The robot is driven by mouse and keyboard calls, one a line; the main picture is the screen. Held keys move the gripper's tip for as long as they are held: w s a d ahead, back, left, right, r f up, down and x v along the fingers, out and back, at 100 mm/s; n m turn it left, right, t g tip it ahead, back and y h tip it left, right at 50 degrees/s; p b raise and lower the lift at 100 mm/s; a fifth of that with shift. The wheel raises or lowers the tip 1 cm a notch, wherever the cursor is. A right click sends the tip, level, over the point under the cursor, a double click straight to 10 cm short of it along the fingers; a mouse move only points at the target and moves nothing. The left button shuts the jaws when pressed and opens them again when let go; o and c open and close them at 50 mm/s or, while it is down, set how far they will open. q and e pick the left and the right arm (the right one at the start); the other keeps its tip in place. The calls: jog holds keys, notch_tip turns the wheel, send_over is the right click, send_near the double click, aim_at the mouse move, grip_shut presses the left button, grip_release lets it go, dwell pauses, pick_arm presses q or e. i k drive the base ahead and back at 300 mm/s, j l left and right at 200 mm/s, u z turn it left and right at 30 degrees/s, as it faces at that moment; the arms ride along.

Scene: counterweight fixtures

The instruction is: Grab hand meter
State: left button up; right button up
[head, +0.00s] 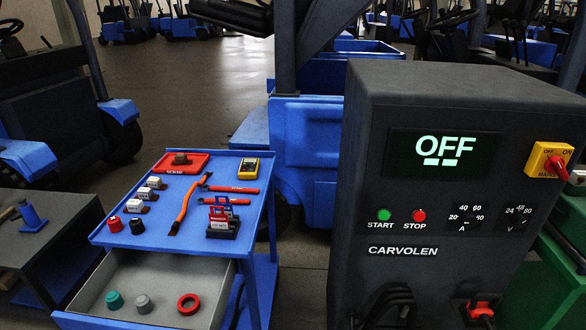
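The hand meter (248,168), a small yellow device with a dark face, lies near the far right corner of the blue cart's top (188,240). Nothing covers it. Tools with red handles lie just in front of it, apart from it or very close. Neither of my grippers shows in the head view.
A tall dark charger cabinet (440,180) reading OFF stands right.

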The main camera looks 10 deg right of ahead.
aim_at(249, 167)
jog(key=i+l+z, duration=0.35)
jog(key=i+l, duration=0.15)
jog(key=i, duration=0.25)
jog(key=i+l+z, duration=0.2)
jog(key=i, duration=0.15)
